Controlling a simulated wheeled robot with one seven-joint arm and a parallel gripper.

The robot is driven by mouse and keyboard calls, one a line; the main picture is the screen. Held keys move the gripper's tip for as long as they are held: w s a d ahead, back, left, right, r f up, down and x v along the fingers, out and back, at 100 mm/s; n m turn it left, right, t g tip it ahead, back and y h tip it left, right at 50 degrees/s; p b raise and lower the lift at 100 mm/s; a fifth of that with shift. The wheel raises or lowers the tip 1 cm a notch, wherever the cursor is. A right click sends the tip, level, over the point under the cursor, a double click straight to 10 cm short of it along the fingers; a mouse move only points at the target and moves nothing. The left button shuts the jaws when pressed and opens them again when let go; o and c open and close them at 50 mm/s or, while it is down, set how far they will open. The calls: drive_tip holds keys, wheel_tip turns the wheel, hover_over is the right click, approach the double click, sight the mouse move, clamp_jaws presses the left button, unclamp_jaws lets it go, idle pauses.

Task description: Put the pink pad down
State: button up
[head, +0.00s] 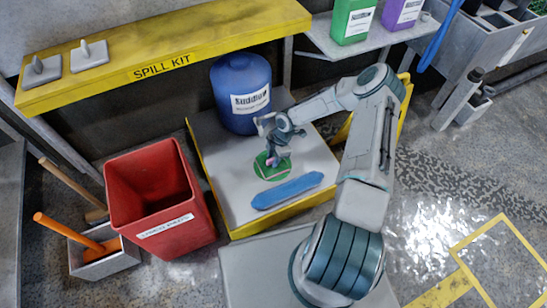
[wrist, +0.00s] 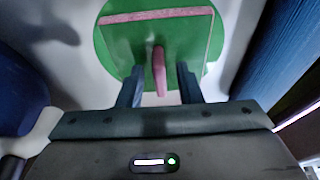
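The pad (wrist: 125,43) shows a green-looking square face with pink edges and an upright pink handle (wrist: 159,72). It lies over a green round patch (wrist: 103,46) on the pale top of the yellow-edged platform (head: 227,205); the pad also shows small in the head view (head: 271,168). I see no gap between pad and patch. My gripper (wrist: 160,88) is open, with one finger on each side of the handle and a visible gap on both sides. In the head view my gripper (head: 272,156) is just above the pad and partly hides it.
A long blue pad-like piece (head: 287,190) lies on the platform in front. A blue jug (head: 241,90) stands behind. A red bin (head: 160,200) stands left of the platform. A yellow "SPILL KIT" shelf (head: 165,50) with two grey handled pads (head: 89,56) runs above at the back.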

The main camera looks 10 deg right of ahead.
drive_tip(key=s+d+r+m+h+p, duration=0.1)
drive_tip(key=s+r+m+h+p, duration=0.15)
drive_tip(key=r, duration=0.95)
drive_tip(key=s+d+r+m+h+p, duration=0.1)
drive_tip(key=s+d+r+m, duration=0.2)
drive_tip(key=r, duration=0.9)
drive_tip(key=s+r+m+h+p, duration=0.1)
drive_tip(key=s+r+m, duration=0.25)
drive_tip(key=r, duration=0.85)
drive_tip(key=s+a+r+m+t, duration=0.1)
drive_tip(key=s+a+r+m, duration=0.1)
drive_tip(key=s+r+m, duration=0.3)
drive_tip(key=s+a+r+m+y, duration=0.1)
drive_tip(key=s+a+r+m, duration=0.2)
drive_tip(key=s+r+m, duration=0.3)
drive_tip(key=s+r, duration=0.2)
drive_tip(key=s, duration=0.2)
drive_tip(key=shift+s+r+t, duration=0.25)
drive_tip(key=shift+s+t, duration=0.05)
drive_tip(key=shift+t, duration=0.1)
drive_tip(key=shift+y, duration=0.25)
